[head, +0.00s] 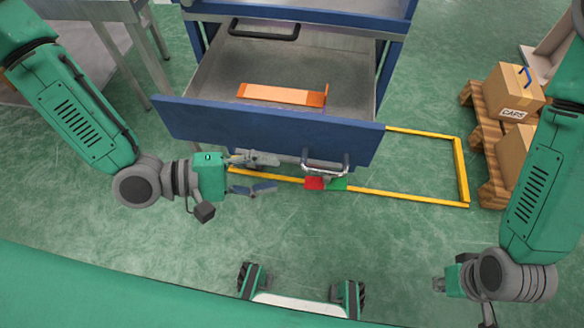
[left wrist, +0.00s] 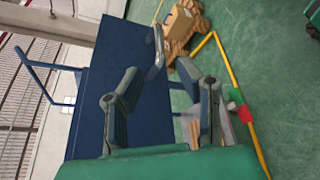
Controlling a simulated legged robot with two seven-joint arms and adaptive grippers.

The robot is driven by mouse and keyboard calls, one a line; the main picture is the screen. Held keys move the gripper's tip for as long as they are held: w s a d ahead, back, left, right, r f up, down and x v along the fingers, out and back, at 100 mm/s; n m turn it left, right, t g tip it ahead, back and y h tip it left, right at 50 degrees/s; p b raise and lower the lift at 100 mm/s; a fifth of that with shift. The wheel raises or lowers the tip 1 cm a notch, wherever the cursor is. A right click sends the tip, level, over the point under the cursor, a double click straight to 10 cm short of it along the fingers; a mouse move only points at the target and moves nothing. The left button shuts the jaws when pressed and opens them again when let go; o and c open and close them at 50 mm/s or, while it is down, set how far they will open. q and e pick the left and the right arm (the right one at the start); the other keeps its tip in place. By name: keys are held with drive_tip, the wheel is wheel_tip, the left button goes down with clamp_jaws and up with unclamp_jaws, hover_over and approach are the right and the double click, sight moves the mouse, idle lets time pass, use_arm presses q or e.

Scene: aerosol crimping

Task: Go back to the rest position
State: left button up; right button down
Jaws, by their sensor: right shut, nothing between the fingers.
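My left gripper (head: 272,173) is open and empty in front of the blue drawer front (head: 265,130), left of its metal handle (head: 325,168). Its two spread fingers also show in the left wrist view (left wrist: 160,92), with the drawer front beyond them and no contact visible. My right gripper (head: 440,284) is shut and empty over the floor at the lower right, apart from everything else. The drawer is pulled open, and an orange bracket-like part (head: 283,95) lies inside it.
A yellow frame line (head: 415,199) runs on the floor, with a red piece (head: 314,183) and a green piece (head: 336,184) near the handle. Boxes, one marked CAPS (head: 512,95), sit on a pallet (head: 490,135) at right.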

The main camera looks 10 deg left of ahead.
use_arm(q)
drive_tip(key=shift+s+a+r, duration=0.1)
drive_tip(key=shift+s+a, duration=0.05)
drive_tip(key=shift+a, duration=0.25)
drive_tip(key=s+a+f+m+g+y+p, duration=0.25)
drive_tip(key=s+a+f+m+y, duration=0.25)
drive_tip(key=f+y, duration=0.25)
drive_tip(key=s+a+f+m+g+y+p, duration=0.1)
drive_tip(key=s+a+m+y, duration=0.2)
drive_tip(key=a, duration=0.3)
drive_tip(key=s+a+m+g+y+p, duration=0.1)
drive_tip(key=s+a+m+y+p, duration=0.1)
drive_tip(key=a, duration=0.4)
drive_tip(key=shift+s+a+f+m+y, duration=0.35)
drive_tip(key=shift+s+m+y, duration=0.3)
drive_tip(key=shift+y, duration=0.3)
drive_tip(key=shift+w, duration=0.1)
